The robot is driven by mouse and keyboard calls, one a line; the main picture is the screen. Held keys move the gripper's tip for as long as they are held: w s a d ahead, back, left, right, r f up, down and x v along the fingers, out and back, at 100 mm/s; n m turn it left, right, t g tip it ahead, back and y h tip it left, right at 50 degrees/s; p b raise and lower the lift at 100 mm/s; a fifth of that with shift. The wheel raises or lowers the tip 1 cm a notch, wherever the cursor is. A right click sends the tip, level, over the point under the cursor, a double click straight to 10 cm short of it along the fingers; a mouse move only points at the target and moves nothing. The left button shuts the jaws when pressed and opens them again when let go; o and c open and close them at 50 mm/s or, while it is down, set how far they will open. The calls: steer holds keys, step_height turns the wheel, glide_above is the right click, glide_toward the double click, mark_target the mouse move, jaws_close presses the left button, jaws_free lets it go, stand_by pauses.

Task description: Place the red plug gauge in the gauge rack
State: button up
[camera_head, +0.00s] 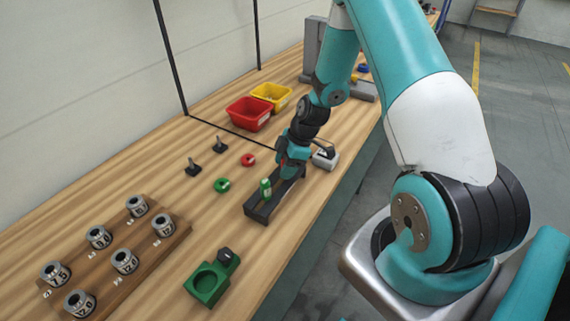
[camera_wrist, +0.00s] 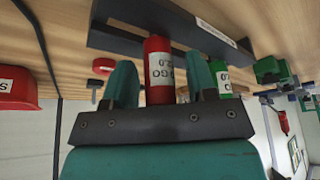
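The red plug gauge (camera_wrist: 158,68), with a white label, stands between the fingers of my gripper (camera_wrist: 160,85) in the wrist view. A gap shows on each side of it, so the fingers look open around it. Its far end meets the dark gauge rack (camera_wrist: 120,40); how deep it sits cannot be told. A green gauge (camera_wrist: 222,80) is beside it, to the right. In the head view my gripper (camera_head: 291,168) is low over the far part of the rack (camera_head: 258,212), hiding the red gauge. The green gauge (camera_head: 265,188) stands upright in the near part.
A red bin (camera_head: 248,115) and a yellow bin (camera_head: 271,95) stand behind. Green (camera_head: 222,185) and red (camera_head: 248,160) rings and two black stands (camera_head: 193,168) lie left. A wooden board with several ring gauges (camera_head: 110,255) and a green fixture (camera_head: 208,283) are nearer. A grey device (camera_head: 326,158) is close right.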

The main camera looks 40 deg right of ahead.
steer(key=shift+r, duration=0.1)
steer(key=b+v, duration=0.3)
steer(key=v, duration=0.9)
steer(key=s+a+r+m+g, duration=0.1)
steer(key=s+a+r, duration=0.1)
steer(key=a+r, duration=0.45)
steer(key=s+a+r+m, duration=0.1)
steer(key=s+a+r, duration=0.2)
steer(key=a, duration=0.6)
steer(key=s+a+r+m, duration=0.2)
steer(key=s+a, duration=0.3)
steer(key=s, duration=0.2)
steer(key=s+a+r+m+g, duration=0.1)
steer(key=s+a+r+m, duration=0.1)
steer(key=s+a, duration=0.3)
steer(key=s+r, duration=0.1)
steer(key=s, duration=0.2)
steer(key=shift+s+a+r, duration=0.2)
steer(key=shift+a+r, duration=0.05)
steer(key=shift+a, duration=0.15)
